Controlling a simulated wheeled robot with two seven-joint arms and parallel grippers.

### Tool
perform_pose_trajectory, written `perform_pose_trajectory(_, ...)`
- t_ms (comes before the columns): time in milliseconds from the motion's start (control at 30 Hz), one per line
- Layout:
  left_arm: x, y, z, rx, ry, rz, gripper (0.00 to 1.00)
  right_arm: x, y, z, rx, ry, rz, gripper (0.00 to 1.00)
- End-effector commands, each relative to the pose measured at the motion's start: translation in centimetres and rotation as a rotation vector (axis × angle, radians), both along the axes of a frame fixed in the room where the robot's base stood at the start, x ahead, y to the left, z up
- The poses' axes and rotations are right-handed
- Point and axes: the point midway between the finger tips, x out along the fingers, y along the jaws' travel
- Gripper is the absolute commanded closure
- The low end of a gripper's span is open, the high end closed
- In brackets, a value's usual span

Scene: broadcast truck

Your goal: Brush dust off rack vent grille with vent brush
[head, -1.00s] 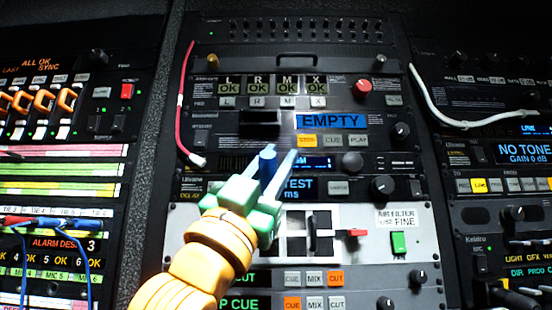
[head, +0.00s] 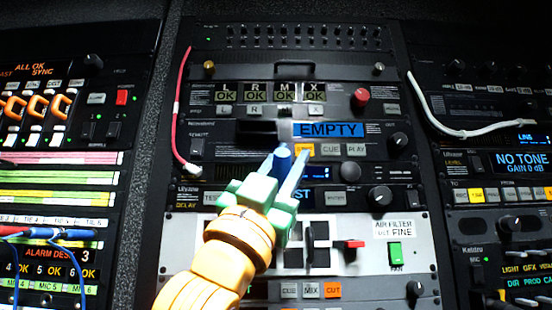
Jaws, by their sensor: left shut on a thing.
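My left gripper (head: 287,168) is shut on a dark blue cylindrical thing (head: 281,160), which looks like the handle of the vent brush. No bristles can be made out. The gripper is in front of the middle rack, its fingertips just below the blue EMPTY display. A pale panel (head: 408,262) low in that rack has dark square openings (head: 318,234), which may be the vent grille. My gripper and arm hide the panel's left part. I cannot make out dust. My right gripper is not in view.
A red cable (head: 176,110) hangs at the rack's left, a white cable (head: 450,129) at right. Knobs stick out on the middle rack.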

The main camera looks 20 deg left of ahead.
Motion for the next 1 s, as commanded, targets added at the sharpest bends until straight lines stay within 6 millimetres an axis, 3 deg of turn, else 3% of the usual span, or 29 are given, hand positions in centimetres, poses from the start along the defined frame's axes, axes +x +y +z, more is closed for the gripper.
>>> perform_pose_trajectory(367, 0.0, 0.1, -4.3, 0.0, 0.0, 0.002, 1.0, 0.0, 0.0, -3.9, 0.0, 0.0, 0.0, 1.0)
perform_pose_trajectory(467, 0.0, 0.1, -3.9, 0.0, 0.0, 0.002, 1.0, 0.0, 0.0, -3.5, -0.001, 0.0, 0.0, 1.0)
perform_pose_trajectory(800, -0.1, 0.0, 0.2, 0.0, 0.001, 0.002, 1.0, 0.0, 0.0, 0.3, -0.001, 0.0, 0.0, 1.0)
perform_pose_trajectory(1000, -0.1, 0.0, -0.9, 0.0, 0.002, 0.001, 1.0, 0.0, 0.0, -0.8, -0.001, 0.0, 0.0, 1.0)
